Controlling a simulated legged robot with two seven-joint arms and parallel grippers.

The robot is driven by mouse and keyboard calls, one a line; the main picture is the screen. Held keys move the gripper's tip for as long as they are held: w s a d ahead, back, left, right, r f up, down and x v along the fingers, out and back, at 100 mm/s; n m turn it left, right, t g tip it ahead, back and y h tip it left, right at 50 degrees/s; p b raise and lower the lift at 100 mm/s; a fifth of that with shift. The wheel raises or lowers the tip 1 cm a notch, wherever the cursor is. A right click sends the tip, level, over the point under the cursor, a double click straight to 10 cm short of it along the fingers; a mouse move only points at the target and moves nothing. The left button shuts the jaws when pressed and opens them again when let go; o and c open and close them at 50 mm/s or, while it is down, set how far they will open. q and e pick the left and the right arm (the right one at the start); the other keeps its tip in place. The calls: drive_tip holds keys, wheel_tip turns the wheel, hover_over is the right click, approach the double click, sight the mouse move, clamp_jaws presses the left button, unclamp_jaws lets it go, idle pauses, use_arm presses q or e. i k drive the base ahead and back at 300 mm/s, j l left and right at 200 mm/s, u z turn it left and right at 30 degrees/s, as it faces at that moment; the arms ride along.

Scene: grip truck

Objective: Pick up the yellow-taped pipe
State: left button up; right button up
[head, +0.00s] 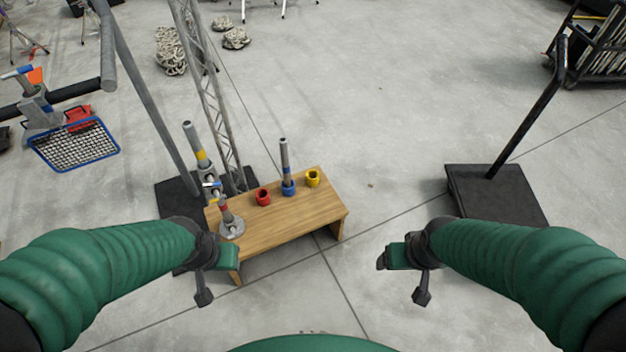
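The yellow-taped pipe (194,137) is a grey tube with a yellow band. It stands nearly upright at the left end of the wooden table (290,225), and its lower end meets grey fittings; I cannot tell how it is held. The yellow cup (313,179) sits at the table's far right and looks empty. My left gripper (218,275) is in front of the table's left end, apart from the pipe. My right gripper (402,277) is over bare floor right of the table. Whether either is open is unclear, and I see nothing held.
A blue-taped pipe (285,155) stands in a blue cup (288,188). A red cup (263,198) is beside it. A red-taped pipe (223,206) stands on a round grey base. A truss (205,90) rises behind the table. A black stand (495,195) is at right.

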sight(188, 127)
drive_tip(key=i+l+u, duration=0.4)
drive_tip(key=i+l, duration=0.15)
drive_tip(key=i+l+u, duration=0.2)
drive_tip(key=l, duration=0.2)
drive_tip(key=i+l+u, duration=0.4)
drive_tip(key=l, duration=0.4)
